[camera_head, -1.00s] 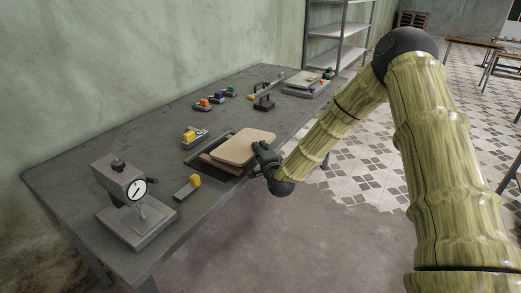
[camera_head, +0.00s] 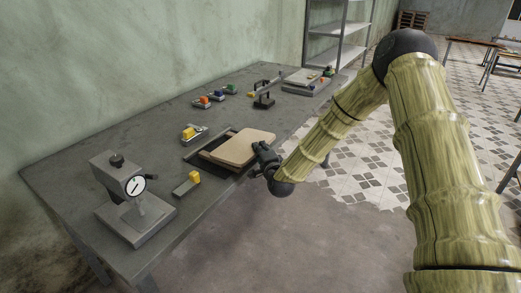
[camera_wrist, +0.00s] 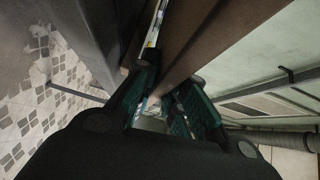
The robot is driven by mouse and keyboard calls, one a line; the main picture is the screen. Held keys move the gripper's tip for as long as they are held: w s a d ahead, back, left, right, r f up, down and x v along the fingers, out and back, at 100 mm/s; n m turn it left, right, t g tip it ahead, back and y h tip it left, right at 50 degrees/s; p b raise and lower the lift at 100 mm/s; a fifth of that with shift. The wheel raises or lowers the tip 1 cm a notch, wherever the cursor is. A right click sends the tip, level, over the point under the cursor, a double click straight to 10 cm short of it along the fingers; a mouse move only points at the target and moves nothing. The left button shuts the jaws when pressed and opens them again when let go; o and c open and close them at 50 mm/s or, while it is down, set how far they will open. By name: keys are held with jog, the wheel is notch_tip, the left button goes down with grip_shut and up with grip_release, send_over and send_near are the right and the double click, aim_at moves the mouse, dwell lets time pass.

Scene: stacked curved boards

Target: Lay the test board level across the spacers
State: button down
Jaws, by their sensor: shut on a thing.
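A tan board (camera_head: 245,147) with rounded corners lies over a dark recessed tray (camera_head: 226,169) near the table's front edge. A second board edge (camera_head: 208,157) shows just under its left side. My gripper (camera_head: 261,152) is at the board's right front edge and is shut on it. In the wrist view, my gripper's teal-padded fingers (camera_wrist: 168,108) close on the board's brown edge (camera_wrist: 205,40). Spacers cannot be made out under the board, and whether it lies fully level is hard to tell.
A dial gauge stand (camera_head: 133,192) is at the table's near left end. A yellow-topped block (camera_head: 190,182) and another yellow piece (camera_head: 190,133) lie near the tray. Small coloured blocks (camera_head: 212,97), a black-handled tool (camera_head: 263,95) and a flat plate (camera_head: 303,82) are farther back.

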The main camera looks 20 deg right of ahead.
jog(key=shift+f+b, duration=0.65)
jog(key=shift+f, duration=0.2)
jog(key=shift+w+a+b, duration=0.45)
jog(key=shift+w+a, duration=0.3)
jog(key=shift+w, duration=0.2)
dwell(1.1)
jog(key=c, duration=1.5)
grip_release()
jog(key=shift+f+b, duration=0.25)
jog(key=shift+b, duration=0.1)
jog(key=o, duration=0.4)
jog(key=shift+c, duration=0.2)
